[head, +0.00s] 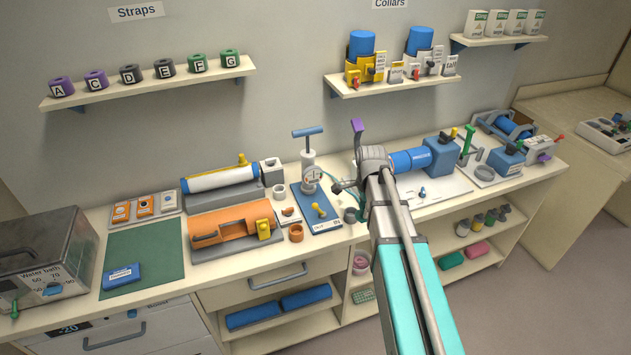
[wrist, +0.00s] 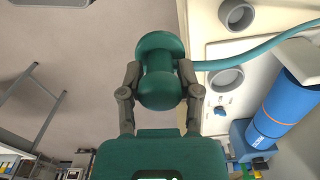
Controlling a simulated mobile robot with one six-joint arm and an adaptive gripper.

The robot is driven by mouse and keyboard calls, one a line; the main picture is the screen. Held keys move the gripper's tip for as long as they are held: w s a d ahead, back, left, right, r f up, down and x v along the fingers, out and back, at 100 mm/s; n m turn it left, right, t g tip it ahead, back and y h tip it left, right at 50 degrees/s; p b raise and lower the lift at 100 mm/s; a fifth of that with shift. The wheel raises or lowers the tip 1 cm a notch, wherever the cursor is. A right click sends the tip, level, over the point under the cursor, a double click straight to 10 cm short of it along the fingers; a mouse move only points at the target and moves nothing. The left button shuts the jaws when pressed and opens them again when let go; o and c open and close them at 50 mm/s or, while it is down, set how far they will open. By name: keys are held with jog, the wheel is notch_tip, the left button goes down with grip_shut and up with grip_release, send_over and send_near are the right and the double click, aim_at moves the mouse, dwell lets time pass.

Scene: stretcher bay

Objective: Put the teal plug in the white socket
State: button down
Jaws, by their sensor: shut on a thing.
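My gripper (wrist: 160,75) is shut on the teal plug (wrist: 160,52), a spool-shaped piece with two wide rounded ends and a narrower middle. A teal hose (wrist: 240,56) runs right from it in the wrist view. In the head view my gripper is mostly hidden by my wrist, left of the arm's end, and a small teal bit of the plug or hose (head: 337,187) shows there. The hose leads toward the gauge (head: 312,174) of a white hand pump with a blue handle (head: 308,132). A small whitish cup (head: 279,191) stands left of the pump; I cannot tell whether it is the white socket.
Grey rings (wrist: 224,81) lie close to the right of the plug in the wrist view. An orange holder (head: 230,222) and an orange cup (head: 296,233) stand left of the pump. The green mat (head: 145,250) is mostly clear.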

jog(key=shift+f+b, duration=0.8)
jog(key=shift+f, duration=0.35)
jog(key=shift+d+r, duration=0.1)
